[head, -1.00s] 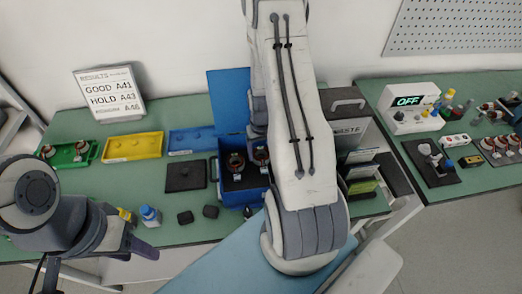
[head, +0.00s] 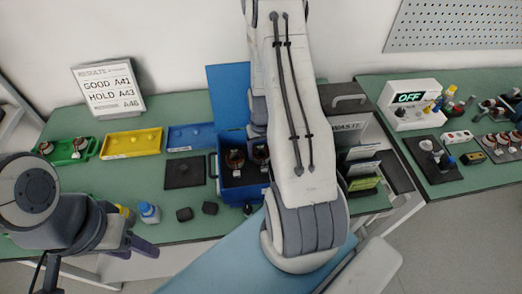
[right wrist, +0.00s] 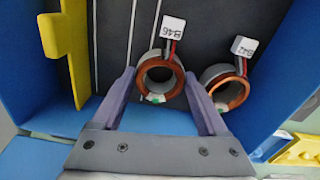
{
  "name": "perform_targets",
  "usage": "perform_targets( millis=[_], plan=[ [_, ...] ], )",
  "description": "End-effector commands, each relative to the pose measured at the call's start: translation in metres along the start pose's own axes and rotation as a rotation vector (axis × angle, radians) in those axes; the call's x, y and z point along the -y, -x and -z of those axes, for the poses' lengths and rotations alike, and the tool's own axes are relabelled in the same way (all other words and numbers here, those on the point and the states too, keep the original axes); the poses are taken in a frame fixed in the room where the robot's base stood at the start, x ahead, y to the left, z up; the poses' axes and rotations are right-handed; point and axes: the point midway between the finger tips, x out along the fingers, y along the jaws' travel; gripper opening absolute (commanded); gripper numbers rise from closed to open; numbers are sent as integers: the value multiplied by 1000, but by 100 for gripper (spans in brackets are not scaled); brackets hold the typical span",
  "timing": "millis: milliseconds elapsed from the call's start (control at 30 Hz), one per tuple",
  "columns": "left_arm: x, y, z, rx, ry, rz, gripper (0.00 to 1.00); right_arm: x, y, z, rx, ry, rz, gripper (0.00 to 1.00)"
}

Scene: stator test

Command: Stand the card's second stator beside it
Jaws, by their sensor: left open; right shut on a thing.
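The results card (head: 108,90) stands at the back left of the bench and reads GOOD A41, HOLD A43 and, lower, A46. The blue box (head: 243,194) stands open at centre, with two copper-wound stators inside. In the right wrist view the left stator (right wrist: 145,80) has a white tag that looks like B46; the right stator (right wrist: 228,93) has a tag like B42. My right gripper (right wrist: 159,80) is shut on the B46 stator, one finger on each side; my arm hides this gripper in the head view. My left gripper (head: 134,232) is open and empty at the front left.
Green (head: 84,155), yellow (head: 131,154) and blue (head: 190,146) trays line the back; the green one holds stators. A black pad (head: 185,172), a blue-capped bottle (head: 149,213) and small black blocks (head: 184,214) lie nearby. A tester reading OFF (head: 410,118) stands right.

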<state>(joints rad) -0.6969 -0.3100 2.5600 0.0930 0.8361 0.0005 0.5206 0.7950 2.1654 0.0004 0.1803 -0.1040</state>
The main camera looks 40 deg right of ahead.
Motion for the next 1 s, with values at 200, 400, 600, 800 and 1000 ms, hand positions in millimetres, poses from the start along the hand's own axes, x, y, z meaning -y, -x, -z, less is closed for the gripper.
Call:
perform_targets(
  millis=[200,400,600,800,1000],
  plan=[
    [0,0,0,0,0,0,50,0,0,0,0,0,0,99],
    [0,0,0,0,0,0,50,0,0,0,1,0,0,100],
    [0,-2,0,0,0,0,50,0,12,1,-3,0,0,100],
    [0,-7,0,0,-1,0,50,0,48,2,-7,0,-1,100],
    [1,-10,0,0,-1,0,50,0,84,1,-5,0,-1,100]
  ],
)
